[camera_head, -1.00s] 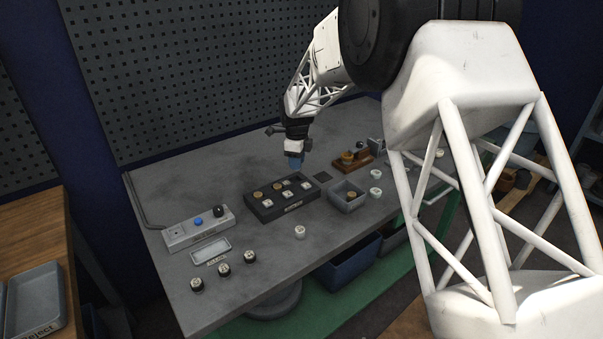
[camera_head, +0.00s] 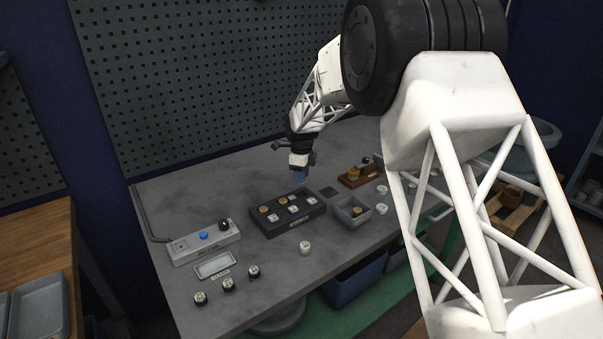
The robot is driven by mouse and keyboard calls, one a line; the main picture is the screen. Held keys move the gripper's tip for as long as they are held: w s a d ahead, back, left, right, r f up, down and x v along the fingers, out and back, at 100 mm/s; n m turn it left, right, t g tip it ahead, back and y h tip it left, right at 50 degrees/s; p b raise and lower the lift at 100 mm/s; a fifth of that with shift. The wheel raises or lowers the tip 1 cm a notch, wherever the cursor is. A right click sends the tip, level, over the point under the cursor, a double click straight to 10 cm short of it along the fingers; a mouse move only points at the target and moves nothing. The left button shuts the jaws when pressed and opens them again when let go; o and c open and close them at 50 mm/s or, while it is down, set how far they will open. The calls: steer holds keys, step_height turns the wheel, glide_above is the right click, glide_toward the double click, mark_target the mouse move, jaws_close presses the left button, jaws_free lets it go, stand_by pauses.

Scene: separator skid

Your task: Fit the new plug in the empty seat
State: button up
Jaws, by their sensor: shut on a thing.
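My gripper (camera_head: 301,180) points down with its blue fingertips at the back right of the dark seat block (camera_head: 288,226). It is shut on the new plug, which the fingers hide almost entirely.
A small grey bin (camera_head: 339,221) with a brass-topped plug stands right of the block. Loose white plugs (camera_head: 305,247) lie around it. Dark plugs (camera_head: 228,284) stand front left near a control box (camera_head: 188,250). A wooden block (camera_head: 350,182) stands behind.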

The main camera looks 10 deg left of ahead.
mark_target(302, 189)
steer(key=shift+f, duration=2.2)
steer(key=shift+f, duration=0.85)
steer(key=o, duration=1.3)
steer(key=shift+r, duration=0.15)
steer(key=shift+r, duration=3.35)
